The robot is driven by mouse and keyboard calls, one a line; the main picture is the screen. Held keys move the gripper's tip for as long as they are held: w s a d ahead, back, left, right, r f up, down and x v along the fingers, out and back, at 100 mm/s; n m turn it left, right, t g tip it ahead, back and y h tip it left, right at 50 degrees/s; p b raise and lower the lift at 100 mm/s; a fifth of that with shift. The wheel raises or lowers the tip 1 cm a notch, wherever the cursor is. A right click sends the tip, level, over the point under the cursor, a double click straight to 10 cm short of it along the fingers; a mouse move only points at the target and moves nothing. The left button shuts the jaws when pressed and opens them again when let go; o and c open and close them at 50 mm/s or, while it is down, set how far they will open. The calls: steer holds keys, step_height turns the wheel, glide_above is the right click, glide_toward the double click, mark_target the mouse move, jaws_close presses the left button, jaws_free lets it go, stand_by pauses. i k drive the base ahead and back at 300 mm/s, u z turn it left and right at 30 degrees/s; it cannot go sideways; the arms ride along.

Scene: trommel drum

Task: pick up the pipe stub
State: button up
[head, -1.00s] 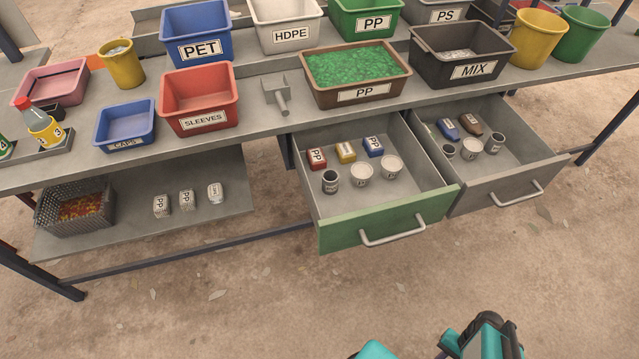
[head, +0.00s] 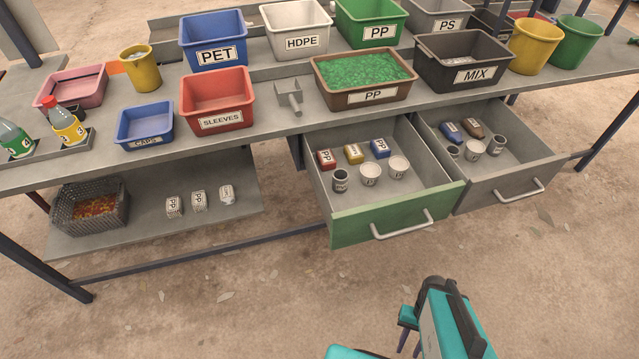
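No thing can be named the pipe stub with certainty at this size. Candidates are small upright cylinders in the two open drawers. A dark grey cylinder (head: 340,180) with a pale label stands in the green-fronted drawer (head: 437,187). A dark cylinder (head: 453,152) and a grey one (head: 496,144) stand in the grey drawer (head: 535,172). My teal arm shows at the bottom centre-right. Dark prongs there seem to be my gripper (head: 409,331), well in front of the drawers and touching nothing visible. Its opening is not clear.
The green drawer also holds red, yellow and blue blocks and two white cups (head: 370,174). The bench carries labelled bins, including SLEEVES (head: 217,98) and MIX (head: 463,58). A lower shelf (head: 150,221) holds a mesh basket and PP bales. Open floor lies in front.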

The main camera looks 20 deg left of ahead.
mark_target(341, 177)
steer(key=u, duration=0.9)
steer(key=k, duration=0.95)
steer(key=i, duration=0.75)
